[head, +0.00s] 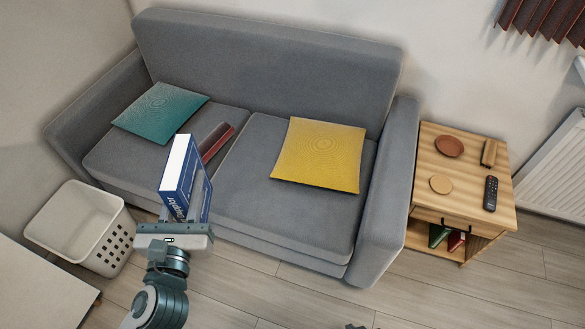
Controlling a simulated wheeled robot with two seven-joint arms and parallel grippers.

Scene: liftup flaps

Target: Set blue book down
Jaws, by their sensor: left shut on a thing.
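The blue book (180,183) has a blue cover with white lettering and white page edges. It stands upright in my left gripper (183,217), which is shut on its lower end. In the head view, the book appears in front of the grey sofa's (265,55) left seat. I cannot tell how far it is above the seat. A dark red book (217,141) lies on the sofa seat behind it, partly hidden by the blue book. My right gripper is not clearly seen; only a small dark part shows at the bottom edge.
A teal cushion (160,112) and a yellow cushion (320,153) lie on the sofa. A white basket (72,225) stands at left. A wooden side table (462,178) at right holds a remote (490,194), a brown dish (449,146) and a coaster (441,184), with books on its lower shelf.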

